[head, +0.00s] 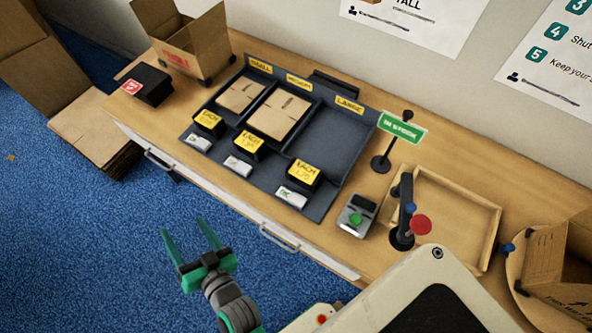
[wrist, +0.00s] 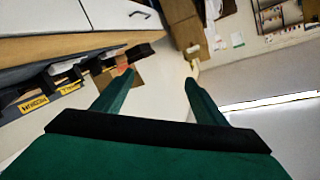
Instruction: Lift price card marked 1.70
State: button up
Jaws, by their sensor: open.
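Three yellow price cards stand on black blocks at the front of the dark display tray: a left card (head: 208,119), a middle card (head: 249,140) and a right card (head: 303,171). Each reads "EACH"; the digits are too small to read surely, so I cannot tell which is 1.70. My gripper (head: 180,220) is open and empty, over the blue floor in front of the counter, apart from the cards. In the wrist view the green fingers (wrist: 158,82) are spread, with yellow labels (wrist: 68,87) off to the left.
The dark tray (head: 345,145) holds cartons in two compartments; the large one is empty. White tags (head: 237,166) lie before the cards. A green sign (head: 402,129), a green-button device (head: 356,216) and a wooden tray (head: 455,200) stand right. An open carton (head: 190,45) stands back left.

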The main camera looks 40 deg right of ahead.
jog(key=w+a+r+n+g+y, duration=0.15)
jog(key=w+r+n+y, duration=0.35)
jog(key=w, duration=0.5)
jog(key=w+a+r+n+g+y, duration=0.1)
jog(key=w+r+n+g+y, duration=0.2)
jog(key=w+r, duration=0.6)
jog(key=n+g+h, duration=0.2)
jog(key=g+h, duration=0.7)
jog(key=g, duration=0.3)
send_over(304, 172)
notch_tip(304, 172, down, 7)
jog(key=shift+f, duration=5)
jog(key=c, duration=1.1)
